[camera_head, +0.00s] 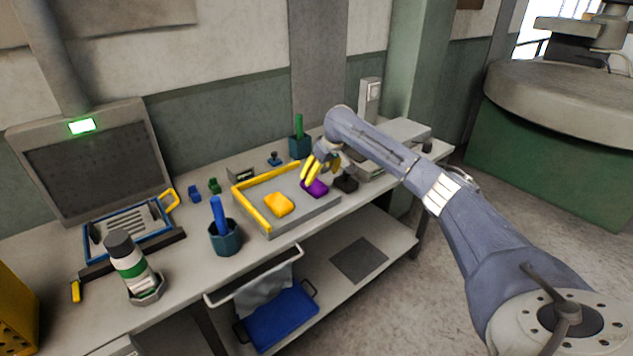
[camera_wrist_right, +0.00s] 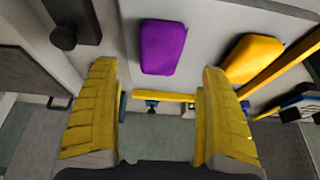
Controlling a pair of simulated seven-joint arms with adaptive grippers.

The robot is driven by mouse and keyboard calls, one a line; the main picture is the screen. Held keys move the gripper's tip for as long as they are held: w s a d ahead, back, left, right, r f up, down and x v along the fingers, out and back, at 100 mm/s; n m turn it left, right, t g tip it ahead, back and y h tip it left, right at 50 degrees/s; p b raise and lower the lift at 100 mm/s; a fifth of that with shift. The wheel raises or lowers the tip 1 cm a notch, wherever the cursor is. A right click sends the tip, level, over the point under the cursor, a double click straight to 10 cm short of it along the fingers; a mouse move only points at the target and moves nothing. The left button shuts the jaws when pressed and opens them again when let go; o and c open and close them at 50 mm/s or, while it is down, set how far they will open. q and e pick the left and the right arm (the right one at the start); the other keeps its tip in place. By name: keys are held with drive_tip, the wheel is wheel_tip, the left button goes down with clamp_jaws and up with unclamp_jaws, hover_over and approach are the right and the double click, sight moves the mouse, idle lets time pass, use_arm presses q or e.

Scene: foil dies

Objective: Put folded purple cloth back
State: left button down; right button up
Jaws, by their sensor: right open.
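The folded purple cloth (camera_head: 315,188) lies on the right part of a grey tray with yellow edges (camera_head: 299,222). A folded yellow cloth (camera_head: 279,204) lies to its left on the same tray. My right gripper (camera_head: 311,173) is just above and behind the purple cloth, fingers apart and empty. In the right wrist view, the purple cloth (camera_wrist_right: 162,47) lies beyond the gap between the yellow fingers (camera_wrist_right: 160,110), not between the tips. The yellow cloth also shows there (camera_wrist_right: 252,58). My left gripper is not in view.
A dark block with a knob (camera_head: 346,182) stands right of the tray. A teal cup with a blue-handled tool (camera_head: 225,236) stands at its left, and a teal holder with a green handle (camera_head: 299,146) behind. A white bottle (camera_head: 130,262) is at the front left. A lower shelf holds a blue bin (camera_head: 277,318).

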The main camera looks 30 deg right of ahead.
drive_tip(key=shift+v, duration=2.1)
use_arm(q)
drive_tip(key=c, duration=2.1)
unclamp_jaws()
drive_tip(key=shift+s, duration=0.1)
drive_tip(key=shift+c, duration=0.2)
